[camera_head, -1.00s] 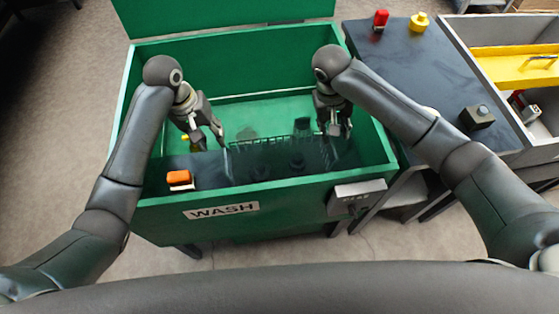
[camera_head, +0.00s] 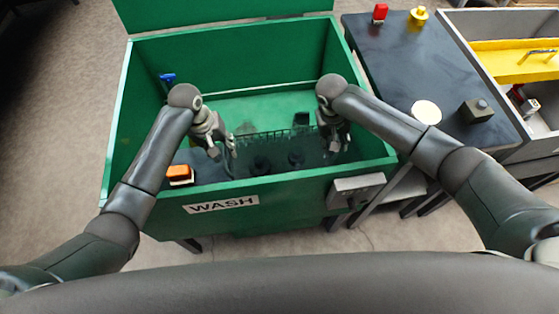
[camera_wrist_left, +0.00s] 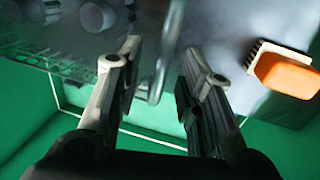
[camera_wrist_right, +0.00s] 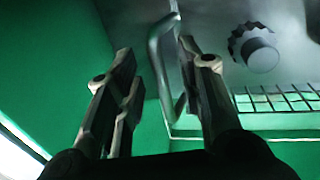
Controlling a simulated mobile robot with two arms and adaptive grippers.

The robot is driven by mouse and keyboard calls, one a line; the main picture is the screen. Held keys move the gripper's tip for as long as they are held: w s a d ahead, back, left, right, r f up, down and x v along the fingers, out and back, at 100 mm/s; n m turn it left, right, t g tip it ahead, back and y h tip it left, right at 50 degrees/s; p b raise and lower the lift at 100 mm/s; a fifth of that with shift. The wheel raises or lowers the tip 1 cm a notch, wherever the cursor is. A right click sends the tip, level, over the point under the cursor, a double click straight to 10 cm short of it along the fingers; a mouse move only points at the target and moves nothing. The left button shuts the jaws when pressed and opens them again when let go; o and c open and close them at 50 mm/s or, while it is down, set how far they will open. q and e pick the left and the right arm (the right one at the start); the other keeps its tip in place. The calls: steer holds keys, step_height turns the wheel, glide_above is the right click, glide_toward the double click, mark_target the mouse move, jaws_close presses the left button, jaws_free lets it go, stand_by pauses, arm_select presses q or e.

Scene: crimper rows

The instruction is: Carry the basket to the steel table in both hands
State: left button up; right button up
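The wire basket (camera_head: 275,137) sits inside the open green wash tank (camera_head: 270,184), with dark round parts in it. My left gripper (camera_head: 222,150) is at its left end. In the left wrist view, its open fingers (camera_wrist_left: 160,65) stand on either side of a grey bar handle (camera_wrist_left: 163,70). My right gripper (camera_head: 333,143) is at the right end. In the right wrist view, its open fingers (camera_wrist_right: 155,55) have the other handle (camera_wrist_right: 162,70) between them. Neither gripper visibly closes on a handle. The dark-topped table (camera_head: 395,75), apparently the steel one, stands right of the tank.
An orange brush (camera_head: 180,173) lies at the tank's front left. A blue item (camera_head: 167,77) is at its left wall. The table holds a red item (camera_head: 380,12), a yellow item (camera_head: 418,16), a pale disc (camera_head: 426,112) and a dark block (camera_head: 476,111). Its middle is clear.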

arm_select(q)
steer(key=shift+d+f, duration=0.1)
steer(key=shift+f, duration=0.5)
arm_select(e)
steer(key=shift+d+f, duration=0.1)
steer(key=shift+f, duration=0.5)
arm_select(q)
jaws_close()
arm_select(e)
jaws_close()
arm_select(q)
steer(key=shift+w+r, duration=0.1)
arm_select(e)
steer(key=shift+w+r, duration=0.1)
